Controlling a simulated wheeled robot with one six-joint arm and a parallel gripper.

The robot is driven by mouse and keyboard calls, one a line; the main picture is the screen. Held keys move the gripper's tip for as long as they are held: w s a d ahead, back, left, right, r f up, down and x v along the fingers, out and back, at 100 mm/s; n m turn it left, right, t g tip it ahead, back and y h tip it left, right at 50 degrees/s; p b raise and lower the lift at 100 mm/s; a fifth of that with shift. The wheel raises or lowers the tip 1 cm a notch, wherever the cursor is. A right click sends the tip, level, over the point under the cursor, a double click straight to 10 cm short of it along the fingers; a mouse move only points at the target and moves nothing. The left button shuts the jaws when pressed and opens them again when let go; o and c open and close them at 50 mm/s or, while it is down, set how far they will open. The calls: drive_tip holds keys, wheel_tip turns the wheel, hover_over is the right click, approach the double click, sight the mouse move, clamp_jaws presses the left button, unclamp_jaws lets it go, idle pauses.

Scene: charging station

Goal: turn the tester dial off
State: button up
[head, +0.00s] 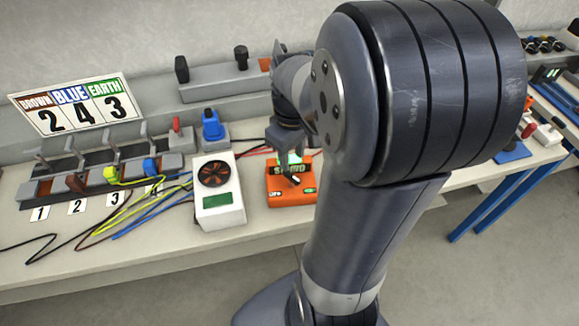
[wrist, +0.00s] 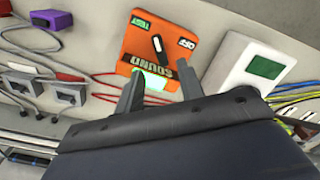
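The orange tester (head: 278,190) lies on the bench in the head view, with green and dark labels and a lit green spot. In the wrist view the tester (wrist: 133,52) appears turned round, with a green TEST label upper left, a white OFF label upper right and SOUND lettering. Its black dial (wrist: 157,47) has a white mark that seems to point between TEST and OFF; the exact setting is unclear. My gripper (wrist: 162,72) is open and empty, its fingers apart near the SOUND side. In the head view my gripper (head: 289,150) is above the tester's back edge, partly hidden by my arm.
A white box with a fan (head: 219,205) stands left of the tester. Coloured wires and clamps (head: 112,170) lie farther left, below a number sign (head: 78,104). The bench front (head: 130,258) is mostly clear.

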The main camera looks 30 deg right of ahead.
sight(292, 175)
wheel_tip(292, 175, down, 7)
drive_tip(key=shift+r, duration=0.2)
clamp_jaws()
idle(0.4)
